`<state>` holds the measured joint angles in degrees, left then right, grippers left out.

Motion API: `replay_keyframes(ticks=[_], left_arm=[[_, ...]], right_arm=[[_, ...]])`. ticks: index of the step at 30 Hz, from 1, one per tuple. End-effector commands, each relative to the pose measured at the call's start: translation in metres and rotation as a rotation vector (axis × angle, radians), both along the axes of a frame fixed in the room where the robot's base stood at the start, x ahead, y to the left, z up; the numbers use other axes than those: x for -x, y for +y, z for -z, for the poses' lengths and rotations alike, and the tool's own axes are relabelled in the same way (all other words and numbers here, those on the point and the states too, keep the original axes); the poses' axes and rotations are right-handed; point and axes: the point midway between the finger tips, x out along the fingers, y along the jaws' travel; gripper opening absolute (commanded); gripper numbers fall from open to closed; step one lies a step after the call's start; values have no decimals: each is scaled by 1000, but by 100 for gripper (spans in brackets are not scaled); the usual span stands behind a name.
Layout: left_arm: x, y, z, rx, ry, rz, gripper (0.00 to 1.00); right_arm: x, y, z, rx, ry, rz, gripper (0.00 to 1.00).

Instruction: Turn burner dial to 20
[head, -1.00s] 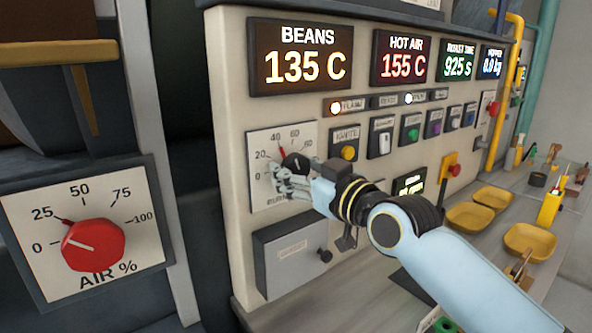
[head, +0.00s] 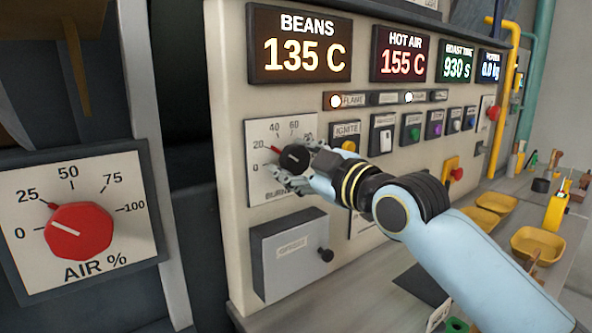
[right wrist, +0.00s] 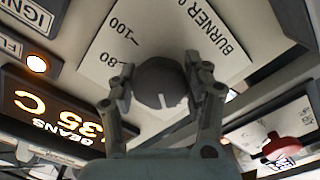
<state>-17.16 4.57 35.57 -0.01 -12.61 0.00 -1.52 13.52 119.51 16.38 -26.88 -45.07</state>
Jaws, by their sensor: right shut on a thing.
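The burner dial (head: 294,158) is a dark round knob with a red pointer, on a pale scale plate (head: 258,190) marked 20, 40, 60 and more. In the head view its red pointer aims up and left, close to the 20 mark. My right gripper (head: 292,172) is shut on the dial and covers its lower right side. In the right wrist view the grey dial (right wrist: 160,82) sits between the two fingers of the right gripper (right wrist: 162,90). The left gripper is not in view.
A red AIR % dial (head: 79,233) stands at the left, its pointer near 25. Displays (head: 299,43) above read beans 135 C and hot air 155 C. A grey box (head: 290,255) juts out below. Buttons and yellow trays (head: 537,243) are to the right.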

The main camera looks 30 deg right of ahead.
Motion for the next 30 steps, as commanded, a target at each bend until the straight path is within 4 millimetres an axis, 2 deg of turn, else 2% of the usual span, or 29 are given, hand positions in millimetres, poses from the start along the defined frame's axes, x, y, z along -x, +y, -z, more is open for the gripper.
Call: replay_keyframes(ticks=[9,22,23,28,30], left_arm=[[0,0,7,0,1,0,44],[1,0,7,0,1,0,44],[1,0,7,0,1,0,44],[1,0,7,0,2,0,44],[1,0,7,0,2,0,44]], right_arm=[[0,0,0,95,-13,0,17],[0,0,0,104,-13,0,17],[0,0,0,104,-13,0,51],[0,0,0,104,-14,-1,73],[0,0,0,104,-14,-1,74]])
